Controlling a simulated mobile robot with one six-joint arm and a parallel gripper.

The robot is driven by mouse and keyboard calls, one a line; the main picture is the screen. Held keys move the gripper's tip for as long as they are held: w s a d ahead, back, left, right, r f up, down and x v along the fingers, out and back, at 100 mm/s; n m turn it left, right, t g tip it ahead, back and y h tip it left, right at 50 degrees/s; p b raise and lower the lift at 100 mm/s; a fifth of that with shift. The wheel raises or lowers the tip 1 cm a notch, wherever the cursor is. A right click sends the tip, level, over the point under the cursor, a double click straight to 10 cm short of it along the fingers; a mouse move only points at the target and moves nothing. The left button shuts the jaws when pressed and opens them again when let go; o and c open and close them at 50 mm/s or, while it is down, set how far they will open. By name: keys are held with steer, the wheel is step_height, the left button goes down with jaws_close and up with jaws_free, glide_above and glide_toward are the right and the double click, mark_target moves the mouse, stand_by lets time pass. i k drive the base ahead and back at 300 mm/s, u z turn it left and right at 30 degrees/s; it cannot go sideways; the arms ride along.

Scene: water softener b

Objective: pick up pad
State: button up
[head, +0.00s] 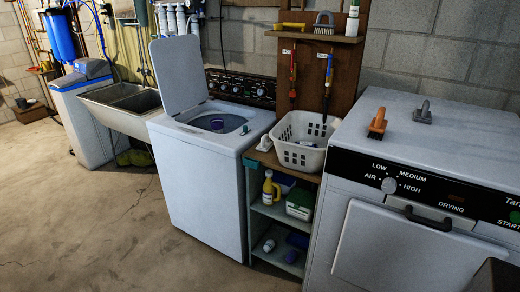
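I cannot tell for sure which thing is the pad. A small teal thing (250,163) lies at the left front edge of the wooden counter. No gripper fingers show.
The dryer (376,243) stands at the right; its top is mostly bare. A white basket (300,141) sits between it and the open-lidded washer (200,190). Bottles and boxes fill the shelves below. A dark shape (495,276) fills the bottom right corner. The floor at left is clear.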

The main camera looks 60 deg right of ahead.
mark_target(265, 145)
steer(key=z, duration=0.05)
steer(key=i, duration=0.95)
steer(key=u, duration=0.15)
steer(key=k, duration=0.85)
steer(key=z, duration=0.15)
steer(key=i, duration=0.4)
